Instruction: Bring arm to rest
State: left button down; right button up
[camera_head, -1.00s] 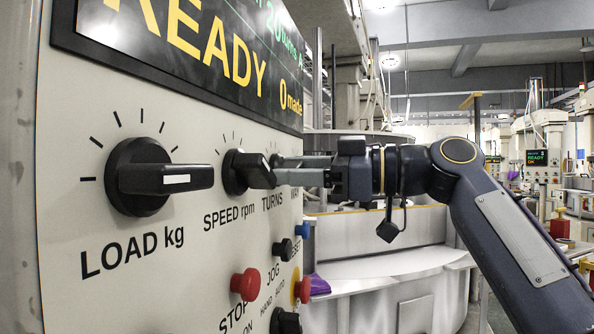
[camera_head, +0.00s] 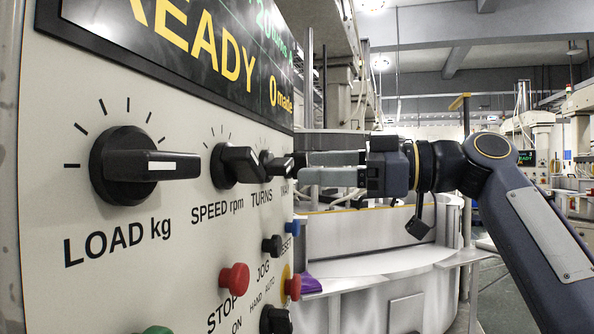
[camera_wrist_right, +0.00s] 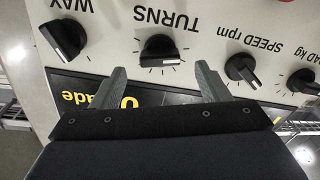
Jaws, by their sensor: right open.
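My right gripper (camera_head: 303,168) comes in from the right in the head view, level with the row of knobs. Its two grey fingers are open and point at the control panel (camera_head: 60,205), with nothing between them. The black TURNS knob (camera_head: 277,166) is just beyond the fingertips, with a small gap. In the right wrist view the open gripper (camera_wrist_right: 160,70) has the TURNS knob (camera_wrist_right: 160,48) straight ahead, framed by the spread fingers but apart from them. My left gripper is out of view.
The LOAD knob (camera_head: 135,164) and SPEED knob (camera_head: 236,165) are left of the gripper. Below are a red STOP button (camera_head: 234,279) and other buttons. A pale machine basin (camera_head: 375,245) stands under my forearm.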

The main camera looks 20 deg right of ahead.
jog(key=shift+v, duration=1.15)
jog(key=s+f+m+h, duration=0.2)
jog(key=f+m+h, duration=0.25)
jog(key=f, duration=0.75)
jog(key=s+f+m+h, duration=0.25)
jog(key=f+m, duration=0.35)
jog(key=f, duration=0.7)
jog(key=s+f+m+g+h, duration=0.1)
jog(key=s+f+m+h, duration=0.1)
jog(key=s+f, duration=0.5)
jog(key=s+d+f+m+g+h, duration=0.1)
jog(key=s+f+m, duration=0.2)
jog(key=f, duration=0.9)
jog(key=s+f+m+g+h, duration=0.1)
jog(key=s+f+m+h, duration=0.1)
jog(key=s+f, duration=0.5)
notch_tip(320, 180, up, 12)
jog(key=w+p, duration=0.2)
jog(key=p, duration=1.1)
jog(key=shift+w+p, duration=0.35)
jog(key=shift+w, duration=0.05)
jog(key=shift+d, duration=0.15)
